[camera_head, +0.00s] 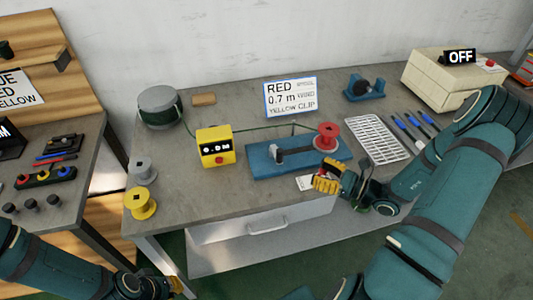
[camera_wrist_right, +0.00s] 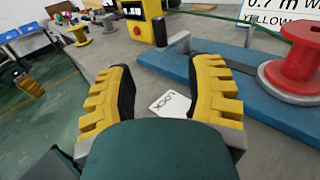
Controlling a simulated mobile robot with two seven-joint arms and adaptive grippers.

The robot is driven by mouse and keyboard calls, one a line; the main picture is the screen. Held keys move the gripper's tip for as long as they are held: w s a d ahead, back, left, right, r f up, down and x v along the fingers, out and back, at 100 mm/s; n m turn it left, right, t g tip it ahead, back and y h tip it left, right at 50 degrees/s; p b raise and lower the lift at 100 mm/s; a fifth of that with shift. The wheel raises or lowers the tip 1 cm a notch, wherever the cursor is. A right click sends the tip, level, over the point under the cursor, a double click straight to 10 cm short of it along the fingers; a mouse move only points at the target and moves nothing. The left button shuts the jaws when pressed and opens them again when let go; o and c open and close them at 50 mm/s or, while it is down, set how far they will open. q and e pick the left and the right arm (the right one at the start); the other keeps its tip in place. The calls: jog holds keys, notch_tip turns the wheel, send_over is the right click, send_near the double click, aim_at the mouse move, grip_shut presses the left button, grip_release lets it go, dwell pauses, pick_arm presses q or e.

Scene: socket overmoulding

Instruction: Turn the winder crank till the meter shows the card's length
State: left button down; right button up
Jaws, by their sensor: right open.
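The white card (camera_head: 290,97) stands at the back of the bench and reads red spool, 0.7 m wound, yellow clip. The yellow meter (camera_head: 215,160) shows what looks like 0.0 M. The winder's blue base (camera_head: 262,166) lies right of the meter, with a red spool (camera_head: 327,136) at its right end. A grey crank arm (camera_head: 296,151) with a dark knob shows on the winder. My right gripper (camera_head: 328,182) is open and empty in front of the winder, apart from the crank; the right wrist view shows its spread fingers (camera_wrist_right: 162,88). My left gripper (camera_head: 160,286) is low at the bottom left, its jaws unclear.
A green wire runs from the reel (camera_head: 160,107) past the meter towards the winder. Grey and yellow spools (camera_head: 140,204) stand front left. A white rack (camera_head: 375,140) and blue-handled tools are at right.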

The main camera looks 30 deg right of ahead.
aim_at(279, 161)
jog(key=shift+w, duration=0.25)
jog(key=shift+w+a, duration=0.15)
jog(key=shift+a, duration=0.1)
jog(key=b+x, duration=0.1)
jog(key=x, duration=1.1)
jog(key=shift+w+a+b, duration=0.15)
jog(key=shift+w+b, duration=0.2)
jog(key=shift+b, duration=0.05)
jog(key=shift+c, duration=0.3)
grip_shut()
